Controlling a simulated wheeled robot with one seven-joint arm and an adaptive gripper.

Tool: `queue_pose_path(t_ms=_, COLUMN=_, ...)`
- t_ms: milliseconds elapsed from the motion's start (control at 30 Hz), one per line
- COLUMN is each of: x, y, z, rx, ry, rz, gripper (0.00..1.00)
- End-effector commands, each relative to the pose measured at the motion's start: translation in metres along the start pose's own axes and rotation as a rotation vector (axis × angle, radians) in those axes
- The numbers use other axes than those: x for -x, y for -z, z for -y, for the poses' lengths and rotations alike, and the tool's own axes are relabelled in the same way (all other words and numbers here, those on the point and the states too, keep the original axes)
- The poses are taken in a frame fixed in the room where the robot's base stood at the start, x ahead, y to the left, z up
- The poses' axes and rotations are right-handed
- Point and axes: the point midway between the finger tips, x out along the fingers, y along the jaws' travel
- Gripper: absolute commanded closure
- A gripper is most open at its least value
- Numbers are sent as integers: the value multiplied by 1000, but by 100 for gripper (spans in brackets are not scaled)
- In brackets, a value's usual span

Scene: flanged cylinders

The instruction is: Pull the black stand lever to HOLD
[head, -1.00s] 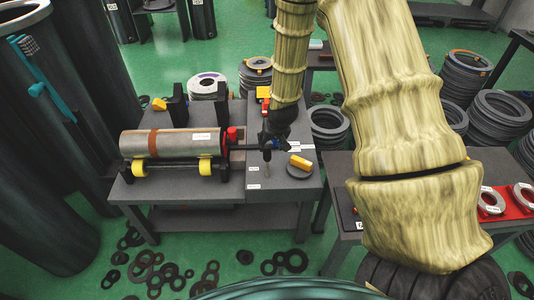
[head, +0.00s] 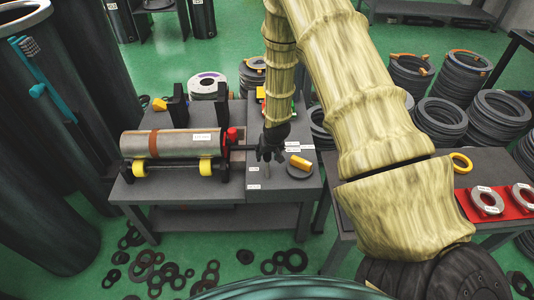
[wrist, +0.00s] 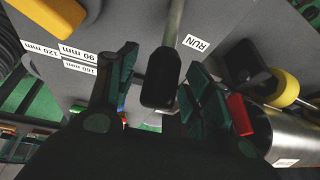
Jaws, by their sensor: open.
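The black stand lever shows in the wrist view as a black grip (wrist: 160,84) on a grey rod, between the two fingers of my gripper (wrist: 165,72). My gripper is open, with a finger on either side of the grip; I cannot tell whether either touches it. A white RUN label (wrist: 195,43) lies on the grey plate beside the rod. No HOLD label is readable. In the head view my gripper (head: 270,152) points down over the stand, and the lever is mostly hidden behind it. A metal cylinder (head: 170,144) with a brown band lies on rollers to the left.
The grey bench (head: 225,188) holds yellow-wheeled rollers (head: 205,167) and a yellow-handled disc (head: 299,164) close to the right of my gripper. Size labels (wrist: 78,62) mark the plate. A second table with a red tray (head: 465,205) stands at right. Rings lie on the green floor.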

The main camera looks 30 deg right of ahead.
Motion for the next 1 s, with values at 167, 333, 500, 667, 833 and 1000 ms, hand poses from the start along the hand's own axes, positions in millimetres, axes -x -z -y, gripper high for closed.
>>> queue_pose_path(t_ms=167, x=-2, y=0, z=0, rx=0, ry=0, rz=-1, gripper=49)
queue_pose_path(t_ms=333, x=-2, y=0, z=0, rx=-1, ry=0, rz=-1, gripper=49)
queue_pose_path(t_ms=500, x=-2, y=0, z=0, rx=-1, ry=0, rz=0, gripper=80)
queue_pose_path(t_ms=667, x=-2, y=0, z=0, rx=-1, ry=0, rz=0, gripper=100)
queue_pose_path(t_ms=833, x=-2, y=0, z=1, rx=1, ry=0, rz=-2, gripper=100)
queue_pose_path(t_ms=1000, x=-2, y=-1, z=8, rx=10, ry=2, rz=-16, gripper=100)
